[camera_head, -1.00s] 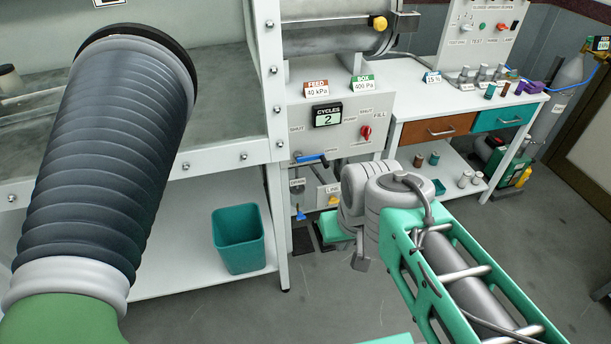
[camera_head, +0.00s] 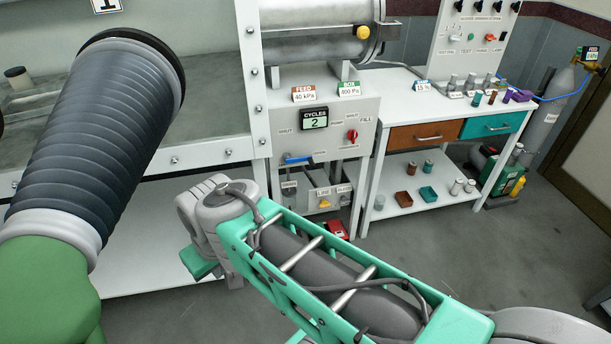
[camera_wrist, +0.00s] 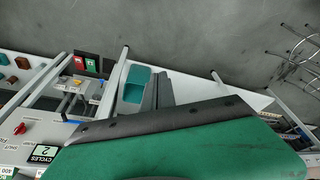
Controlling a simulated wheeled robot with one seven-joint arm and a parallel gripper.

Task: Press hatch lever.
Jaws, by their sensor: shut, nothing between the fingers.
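No label reading "hatch" is legible, so I cannot tell for certain which part is the hatch lever. A yellow knob (camera_head: 363,32) sits at the right end of the metal cylinder (camera_head: 310,47) in the head view. A blue-handled lever (camera_head: 297,160) projects below the grey control box (camera_head: 335,125). My gripper appears in the wrist view as two dark fingers (camera_wrist: 160,90) close together, shut and empty, beside a teal bin (camera_wrist: 135,85). In the head view my arm's end is low in front of the cabinet, left of the blue lever, with the fingertips not distinguishable.
A large ribbed glove sleeve (camera_head: 100,130) fills the left. A side table (camera_head: 395,95) with drawers and small parts stands right of the box. A red floor item (camera_head: 337,230) lies below it. A gas cylinder (camera_head: 545,110) stands far right. Floor at centre right is clear.

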